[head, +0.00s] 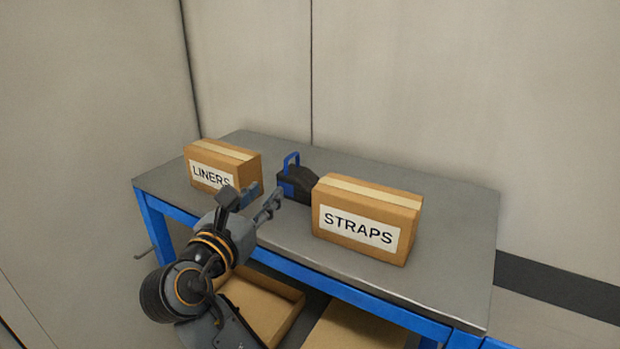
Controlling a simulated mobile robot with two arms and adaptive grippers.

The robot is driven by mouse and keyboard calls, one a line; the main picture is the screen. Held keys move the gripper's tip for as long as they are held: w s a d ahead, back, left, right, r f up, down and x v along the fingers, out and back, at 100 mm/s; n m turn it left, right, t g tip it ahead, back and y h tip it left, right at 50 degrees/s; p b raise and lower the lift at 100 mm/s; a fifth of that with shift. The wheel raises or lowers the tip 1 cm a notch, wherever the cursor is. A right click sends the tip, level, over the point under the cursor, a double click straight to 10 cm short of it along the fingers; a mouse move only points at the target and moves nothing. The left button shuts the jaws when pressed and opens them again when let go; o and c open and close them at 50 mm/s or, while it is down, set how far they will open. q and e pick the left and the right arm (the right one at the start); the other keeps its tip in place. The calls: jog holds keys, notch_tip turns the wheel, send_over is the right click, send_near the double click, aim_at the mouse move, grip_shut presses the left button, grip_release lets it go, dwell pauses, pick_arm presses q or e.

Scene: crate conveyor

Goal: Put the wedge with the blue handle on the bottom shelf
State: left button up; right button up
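The wedge with the blue handle (297,182) stands on the table top, between two cardboard boxes. Its body is dark with a blue end and an upright blue handle loop. Its right part is partly hidden by the STRAPS box. The bottom shelf (312,306) shows under the table top, partly hidden by my arm.
The LINERS box (236,161) stands left of the wedge and the STRAPS box (366,207) right of it. An open carton (285,318) and another cardboard box (350,328) occupy the bottom shelf. The table top (455,225) is clear at the right. A wall stands behind.

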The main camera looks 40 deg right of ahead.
aim_at(285, 167)
jog(key=x, duration=0.2)
jog(key=p+x, duration=0.1)
jog(key=shift+w+d+r, duration=0.25)
jog(key=shift+d+r, duration=0.05)
jog(key=shift+r, duration=0.05)
jog(key=x, duration=0.3)
jog(key=shift+w+d+f+p, duration=0.15)
jog(key=shift+d+f+p, duration=0.1)
jog(key=shift+p, duration=0.05)
jog(key=shift+w+d, duration=0.15)
jog(key=shift+w, duration=0.05)
jog(key=p+x, duration=0.2)
jog(key=x, duration=0.2)
jog(key=shift+w+f, duration=0.15)
jog(key=shift+w, duration=0.15)
jog(key=shift+w+d+f, duration=0.15)
jog(key=shift+w+d, duration=0.05)
jog(key=shift+d, duration=0.05)
jog(key=shift+s+a, duration=0.1)
jog(key=shift+a, duration=0.05)
jog(key=shift+c, duration=0.6)
pick_arm(q)
jog(key=a+r, duration=0.1)
jog(key=s+a+r, duration=0.1)
jog(key=r, duration=0.1)
jog(key=shift+s+r, duration=0.15)
jog(key=shift+r, duration=0.1)
pick_arm(e)
grip_shut()
